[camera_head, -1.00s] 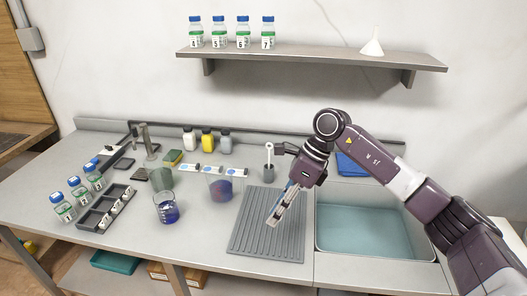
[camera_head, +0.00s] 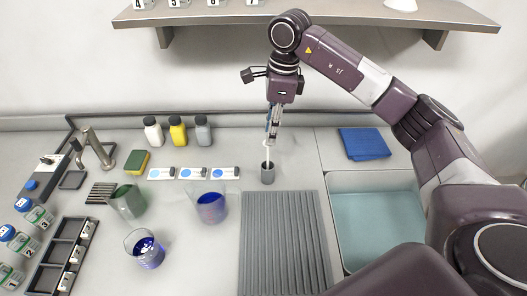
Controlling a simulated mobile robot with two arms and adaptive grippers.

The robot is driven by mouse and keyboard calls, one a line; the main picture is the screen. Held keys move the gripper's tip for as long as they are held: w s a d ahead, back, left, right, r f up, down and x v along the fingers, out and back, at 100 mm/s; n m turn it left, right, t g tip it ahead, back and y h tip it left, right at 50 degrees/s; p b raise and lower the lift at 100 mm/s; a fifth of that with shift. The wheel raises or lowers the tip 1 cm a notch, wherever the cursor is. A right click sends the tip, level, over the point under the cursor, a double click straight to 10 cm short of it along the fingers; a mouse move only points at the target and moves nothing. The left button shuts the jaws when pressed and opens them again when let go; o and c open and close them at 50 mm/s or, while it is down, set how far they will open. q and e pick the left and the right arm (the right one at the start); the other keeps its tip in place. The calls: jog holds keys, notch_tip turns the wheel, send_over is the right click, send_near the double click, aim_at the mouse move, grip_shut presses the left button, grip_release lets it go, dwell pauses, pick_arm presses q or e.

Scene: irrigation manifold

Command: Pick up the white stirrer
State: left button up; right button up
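The white stirrer (camera_head: 267,156) stands upright in a small grey cup (camera_head: 268,174) on the counter, behind the ribbed grey mat. Only a short length of it shows between the cup rim and my fingers. My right gripper (camera_head: 272,138) points straight down directly above the cup, its fingertips at the upper part of the stirrer. The fingers overlap in this view, so I cannot tell whether they are open or shut on the stirrer. My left gripper is out of view.
The ribbed mat (camera_head: 284,240) is empty in front of the cup. A sink basin (camera_head: 375,225) and a blue cloth (camera_head: 364,144) lie to the right. Beakers, including one with blue liquid (camera_head: 147,252), stand to the left. A shelf (camera_head: 300,14) runs along the wall behind.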

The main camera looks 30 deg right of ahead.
aim_at(268, 146)
jog(key=f+p, duration=0.1)
jog(key=f, duration=0.1)
jog(key=f+p, duration=0.1)
jog(key=f, duration=0.3)
jog(key=shift+w+a+p, duration=0.3)
jog(key=shift+w+p, duration=0.05)
jog(key=shift+p, duration=0.05)
jog(key=shift+f, duration=0.1)
jog(key=shift+c, duration=0.4)
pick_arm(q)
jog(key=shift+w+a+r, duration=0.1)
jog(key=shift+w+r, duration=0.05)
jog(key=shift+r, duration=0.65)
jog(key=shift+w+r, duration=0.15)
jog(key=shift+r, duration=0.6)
pick_arm(e)
grip_shut()
